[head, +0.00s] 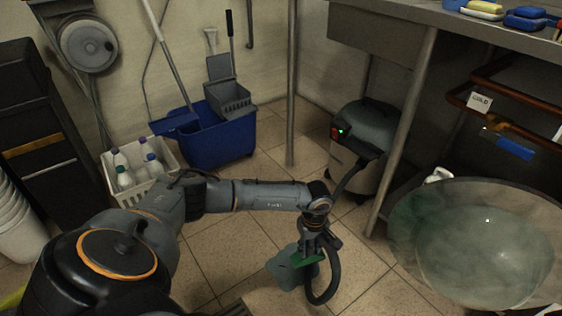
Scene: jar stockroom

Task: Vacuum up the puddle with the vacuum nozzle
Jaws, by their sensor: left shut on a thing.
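The puddle (283,270) is a dark blue-grey patch on the tiled floor at lower centre. My left gripper (310,248) is over the puddle's right side, pointing down, and is shut on the vacuum nozzle (307,259), whose green part shows at the fingers. The nozzle hides part of the puddle; I cannot tell whether it touches the floor. A black hose (333,277) loops down beside the gripper. The vacuum (369,124), a grey canister with a dark lid and a lit green light, stands behind to the right. My right gripper is not in view.
A blue mop bucket (220,148) and a white crate of bottles (164,183) stand at the back left. A steel table leg (404,130) and a large glass bowl (420,210) bound the right.

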